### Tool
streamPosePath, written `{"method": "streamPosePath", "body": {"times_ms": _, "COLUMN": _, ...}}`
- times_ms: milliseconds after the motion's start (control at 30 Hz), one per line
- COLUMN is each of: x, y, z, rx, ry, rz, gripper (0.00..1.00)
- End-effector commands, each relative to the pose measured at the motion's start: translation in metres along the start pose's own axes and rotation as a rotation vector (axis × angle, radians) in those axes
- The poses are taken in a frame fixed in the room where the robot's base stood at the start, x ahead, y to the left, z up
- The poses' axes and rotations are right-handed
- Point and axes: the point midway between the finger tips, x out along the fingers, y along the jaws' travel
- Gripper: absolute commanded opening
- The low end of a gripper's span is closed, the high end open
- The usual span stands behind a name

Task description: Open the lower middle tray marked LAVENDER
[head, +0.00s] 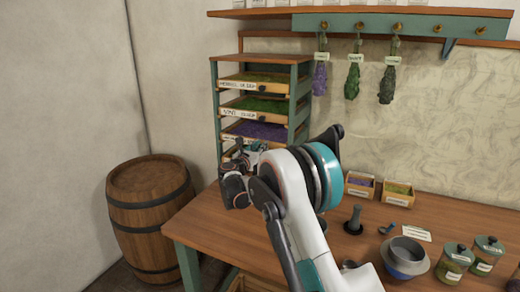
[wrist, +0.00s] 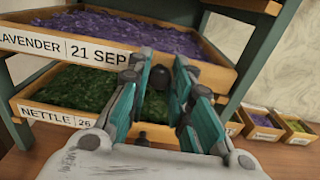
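The LAVENDER tray (wrist: 75,48) is a wooden tray of purple dried flowers, with its white label on the front board. In the head view the tray (head: 258,130) is third from the top in the teal-framed rack. A dark round knob (wrist: 160,77) shows at its front board. My gripper (wrist: 162,62) has its teal fingers on either side of the knob, with visible gaps, so it looks open. Contact with the knob cannot be made out.
The NETTLE tray (wrist: 70,88), with green leaves, sits just below. Two higher trays (head: 252,84) (head: 255,109) hold green herbs. Small boxes (head: 359,185) stand right of the rack on the table. A barrel (head: 152,215) stands left. A bowl (head: 405,257) and jars (head: 455,262) stand at the right.

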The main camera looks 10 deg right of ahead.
Motion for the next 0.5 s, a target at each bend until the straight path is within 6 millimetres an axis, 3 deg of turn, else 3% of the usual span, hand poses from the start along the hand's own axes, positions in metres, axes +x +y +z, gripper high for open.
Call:
{"method": "streamPosePath", "body": {"times_ms": 267, "x": -0.01, "y": 0.001, "z": 0.001, "rx": 0.0, "ry": 0.0, "rz": 0.002, "gripper": 0.0}}
{"method": "streamPosePath", "body": {"times_ms": 500, "x": -0.059, "y": 0.001, "z": 0.001, "rx": 0.0, "ry": 0.0, "rz": 0.003, "gripper": 0.0}}
